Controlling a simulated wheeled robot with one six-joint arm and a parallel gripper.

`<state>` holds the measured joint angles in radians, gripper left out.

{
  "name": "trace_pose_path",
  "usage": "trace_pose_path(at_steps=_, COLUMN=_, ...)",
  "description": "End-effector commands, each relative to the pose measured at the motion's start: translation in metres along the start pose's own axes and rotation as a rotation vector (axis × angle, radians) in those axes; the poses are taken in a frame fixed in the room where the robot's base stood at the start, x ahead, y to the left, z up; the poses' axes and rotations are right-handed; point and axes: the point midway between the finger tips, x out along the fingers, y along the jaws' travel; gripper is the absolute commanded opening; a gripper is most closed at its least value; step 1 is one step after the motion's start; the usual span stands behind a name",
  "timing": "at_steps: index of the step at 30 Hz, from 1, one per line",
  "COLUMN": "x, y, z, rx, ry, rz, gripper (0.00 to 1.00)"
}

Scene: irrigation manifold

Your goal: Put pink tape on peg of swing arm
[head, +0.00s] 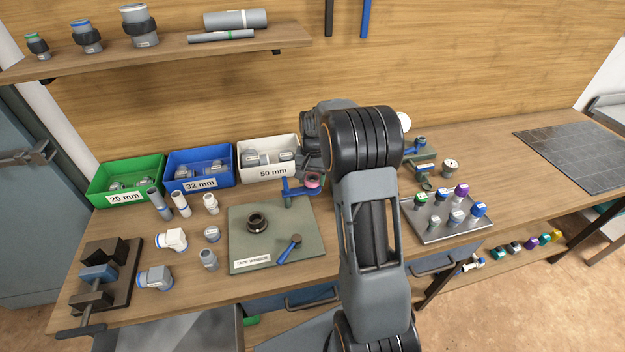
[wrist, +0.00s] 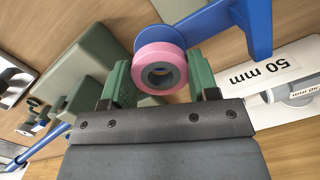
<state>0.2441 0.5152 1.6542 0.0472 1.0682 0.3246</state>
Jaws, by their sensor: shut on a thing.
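The pink tape (wrist: 147,57) is a small roll with a grey core, held between the green fingers of my gripper (wrist: 160,78) in the wrist view. The blue swing arm (wrist: 208,27) reaches in from the upper right, and its round blue end lies directly behind the tape. The tape overlaps that end; I cannot tell whether the peg is inside the core. In the head view the pink tape (head: 313,182) is at the right end of the swing arm (head: 293,190), beside the mat's back edge. My gripper is mostly hidden there by my arm.
The green tape-window mat (head: 302,225) holds a black ring (head: 257,222) and a blue-headed tool (head: 289,248). The white 50 mm bin (head: 269,174) stands close behind. A tray of capped fittings (head: 447,234) is at right.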

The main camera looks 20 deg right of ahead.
Motion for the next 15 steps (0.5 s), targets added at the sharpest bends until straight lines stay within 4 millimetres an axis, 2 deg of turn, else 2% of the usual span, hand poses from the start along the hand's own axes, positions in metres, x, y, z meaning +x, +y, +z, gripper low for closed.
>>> trace_pose_path(at_steps=1, x=0.0134, y=0.0014, z=0.0037, rx=-0.001, ry=-0.022, rz=0.008, gripper=0.16)
trace_pose_path(at_steps=2, x=0.0148, y=0.0015, z=0.0039, rx=-0.001, ry=-0.023, rz=0.009, gripper=0.09)
trace_pose_path(at_steps=7, x=0.0169, y=0.0017, z=0.0042, rx=0.0, ry=-0.025, rz=0.01, gripper=0.1)
trace_pose_path(at_steps=8, x=0.017, y=0.0017, z=0.0043, rx=0.0, ry=-0.026, rz=0.01, gripper=0.55)
trace_pose_path(at_steps=15, x=0.0143, y=0.0013, z=0.0035, rx=0.0, ry=-0.021, rz=0.008, gripper=0.78)
